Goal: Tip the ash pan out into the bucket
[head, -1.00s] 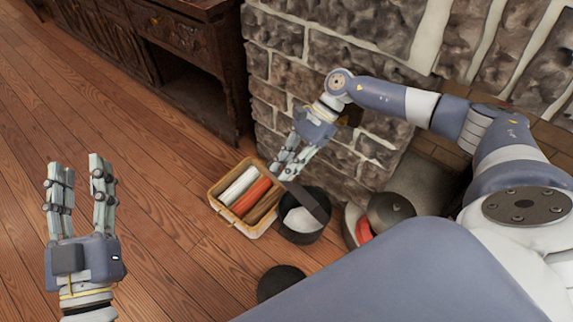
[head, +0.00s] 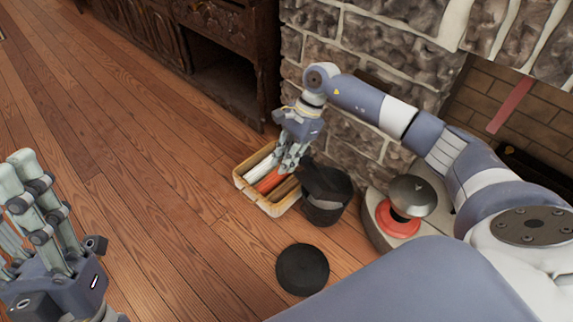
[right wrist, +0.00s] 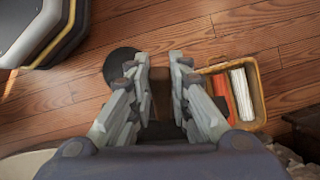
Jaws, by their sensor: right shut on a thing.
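My right gripper (head: 291,166) is shut on the ash pan (head: 326,184), a dark flat piece that sits tilted over the bucket's mouth. In the right wrist view the two fingers (right wrist: 160,72) hold a narrow brown part between them. The bucket (head: 322,214) is black and round and stands upright on the floor by the stone wall. The pan covers much of its opening, so its contents are hidden. My left gripper (head: 38,215) is open and empty at the left edge, far from the bucket.
A wooden basket (head: 240,178) with white, red and brown rolls stands left of the bucket. A black disc (head: 302,270) lies on the floor in front. A stone ledge with a metal dome (head: 412,195) and red ring is at the right. The wooden floor at left is clear.

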